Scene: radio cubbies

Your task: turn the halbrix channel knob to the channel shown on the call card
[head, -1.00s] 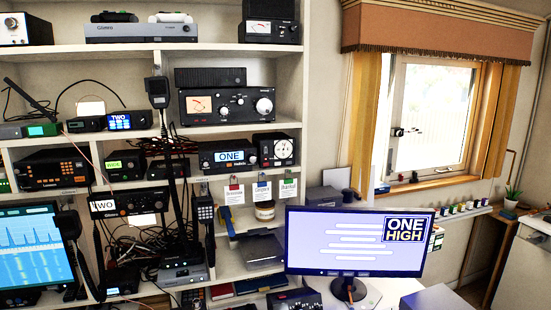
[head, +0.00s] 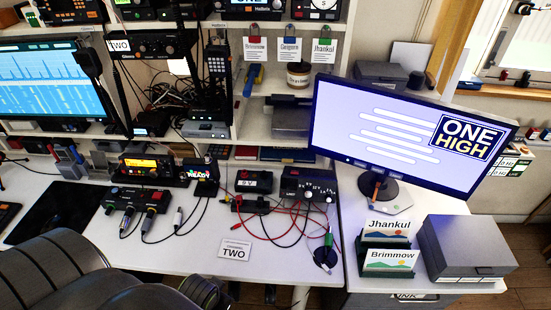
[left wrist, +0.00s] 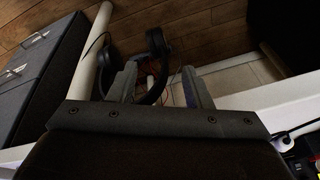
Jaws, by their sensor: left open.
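A small white card (head: 235,248) lies on the front of the desk and reads TWO in large letters, with smaller text above. A radio with a lit ONE display (head: 248,3) is cut off at the top edge of the head view. The shelf label under it is too small to read surely, and its channel knob is not clear. Another radio (head: 152,44) stands on the shelf beside a TWO sign. My left gripper (left wrist: 158,76) is open and empty in the left wrist view, above the floor and away from the radios. My right gripper is not in view.
A monitor (head: 400,135) shows ONE HIGH. A black power box (head: 308,186), cables and a card holder (head: 388,258) with Jhankul and Brimmow cards crowd the desk. A grey box (head: 465,247) stands at right. Headphones (left wrist: 158,50) show below my left gripper.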

